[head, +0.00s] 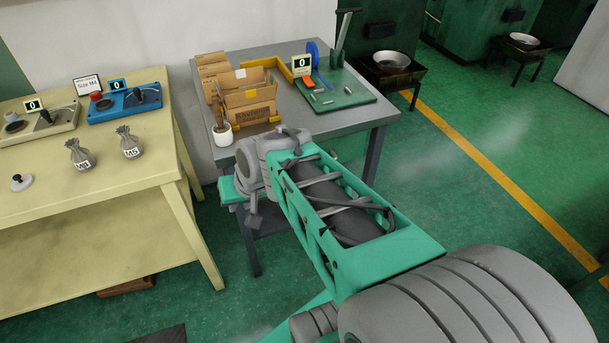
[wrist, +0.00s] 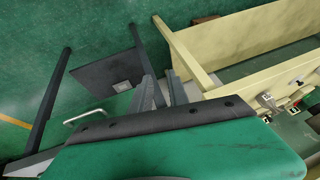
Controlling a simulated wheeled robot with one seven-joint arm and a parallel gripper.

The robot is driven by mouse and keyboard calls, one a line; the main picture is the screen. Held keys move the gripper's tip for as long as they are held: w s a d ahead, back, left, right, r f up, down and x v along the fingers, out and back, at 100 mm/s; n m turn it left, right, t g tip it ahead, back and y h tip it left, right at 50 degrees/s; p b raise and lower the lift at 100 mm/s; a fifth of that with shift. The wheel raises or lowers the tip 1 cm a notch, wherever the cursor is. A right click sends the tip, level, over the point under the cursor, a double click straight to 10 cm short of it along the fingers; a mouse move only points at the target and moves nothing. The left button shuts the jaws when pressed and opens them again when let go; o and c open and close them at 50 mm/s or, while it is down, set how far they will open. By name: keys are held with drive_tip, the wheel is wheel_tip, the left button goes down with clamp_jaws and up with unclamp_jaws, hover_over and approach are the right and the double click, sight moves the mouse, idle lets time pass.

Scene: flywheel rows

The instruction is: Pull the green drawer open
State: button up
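The green drawer (head: 347,148) shows as a green front under the top of the grey table, right of my arm in the head view. My arm covers much of it, and it looks shut. A pale metal bar handle (wrist: 84,117) shows in the wrist view, left of my fingers. My gripper (wrist: 161,78) has two grey fingers standing apart with nothing seen between them. It is beside the handle, not around it. In the head view my wrist is in front of the table's left front corner, and the fingers are mostly hidden.
Green floor (head: 480,210) is free on the right.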

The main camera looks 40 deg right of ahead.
drive_tip(key=w+d+f+m+t+h+b, duration=0.1)
drive_tip(key=w+d+f+m+t+b, duration=0.3)
drive_tip(key=d+f+b, duration=0.4)
drive_tip(key=w+d+f+m+t+b, duration=0.2)
drive_tip(key=w+d+f+m+b, duration=0.15)
drive_tip(key=d+f+m, duration=0.5)
drive_tip(key=s+d+r+m+t+h+b, duration=0.1)
drive_tip(key=s+d+m+t+h+b, duration=0.15)
drive_tip(key=d, duration=0.45)
drive_tip(key=s+d+r+m+t+h+b, duration=0.1)
drive_tip(key=s+d+r+m+h, duration=0.15)
drive_tip(key=d, duration=0.45)
drive_tip(key=shift+y, duration=0.3)
drive_tip(key=x, duration=0.2)
drive_tip(key=b+x, duration=0.1)
drive_tip(key=x, duration=0.5)
drive_tip(key=shift+w+a+f, duration=0.2)
drive_tip(key=shift+w+f, duration=0.05)
drive_tip(key=shift+f, duration=0.1)
drive_tip(key=shift+c, duration=0.3)
clamp_jaws()
